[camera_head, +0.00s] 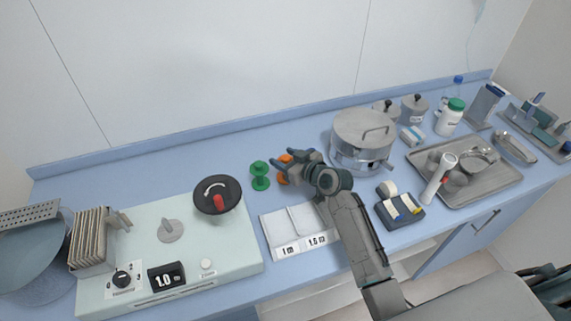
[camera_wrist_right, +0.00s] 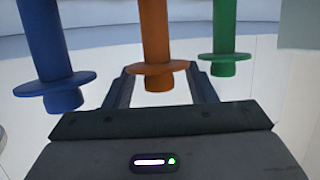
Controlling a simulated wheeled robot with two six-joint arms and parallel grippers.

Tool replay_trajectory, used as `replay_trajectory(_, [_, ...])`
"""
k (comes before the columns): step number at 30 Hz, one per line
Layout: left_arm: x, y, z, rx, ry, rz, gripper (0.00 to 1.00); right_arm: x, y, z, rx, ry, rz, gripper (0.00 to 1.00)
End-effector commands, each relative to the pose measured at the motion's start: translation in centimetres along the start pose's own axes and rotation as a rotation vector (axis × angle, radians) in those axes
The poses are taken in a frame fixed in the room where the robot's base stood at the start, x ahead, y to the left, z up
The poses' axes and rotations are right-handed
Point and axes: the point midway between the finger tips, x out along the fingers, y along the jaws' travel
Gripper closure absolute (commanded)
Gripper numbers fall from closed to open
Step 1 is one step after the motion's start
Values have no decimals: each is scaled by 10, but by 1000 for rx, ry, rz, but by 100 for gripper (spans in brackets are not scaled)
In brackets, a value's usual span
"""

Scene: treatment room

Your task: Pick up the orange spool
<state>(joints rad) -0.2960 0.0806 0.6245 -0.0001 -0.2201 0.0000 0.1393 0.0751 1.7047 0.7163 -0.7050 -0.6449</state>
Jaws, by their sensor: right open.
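The orange spool (camera_head: 284,166) stands on the blue counter, partly hidden by my right gripper (camera_head: 281,167). In the right wrist view the orange spool (camera_wrist_right: 155,45) is upright in the middle, between the two fingers of the right gripper (camera_wrist_right: 160,78). The fingers are apart, one on each side of it, and I see no clear contact. A green spool (camera_head: 260,176) stands just left of it in the head view; it also shows at the right of the wrist view (camera_wrist_right: 224,30). A blue spool (camera_wrist_right: 48,45) is at the left there; the gripper seems to hide it in the head view. My left gripper is not in view.
A steel pot (camera_head: 362,138) stands right of the gripper. A white two-part tray (camera_head: 272,232) lies in front. A metal tray (camera_head: 478,191) holds utensils at right. The counter behind the spools is clear.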

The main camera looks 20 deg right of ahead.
Motion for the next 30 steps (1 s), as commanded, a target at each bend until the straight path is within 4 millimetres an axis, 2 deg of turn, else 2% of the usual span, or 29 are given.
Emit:
replay_trajectory(5, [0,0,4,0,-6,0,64,0,0,0,0,0,0,51])
replay_trajectory(12, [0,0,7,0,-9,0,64,0,0,1,0,-1,0,97])
replay_trajectory(23, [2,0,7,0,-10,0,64,-1,0,-2,-1,0,0,97])
replay_trajectory(26, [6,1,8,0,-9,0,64,-3,0,-8,-2,1,-1,97])
replay_trajectory(30, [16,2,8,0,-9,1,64,-8,1,-25,-4,5,1,97])
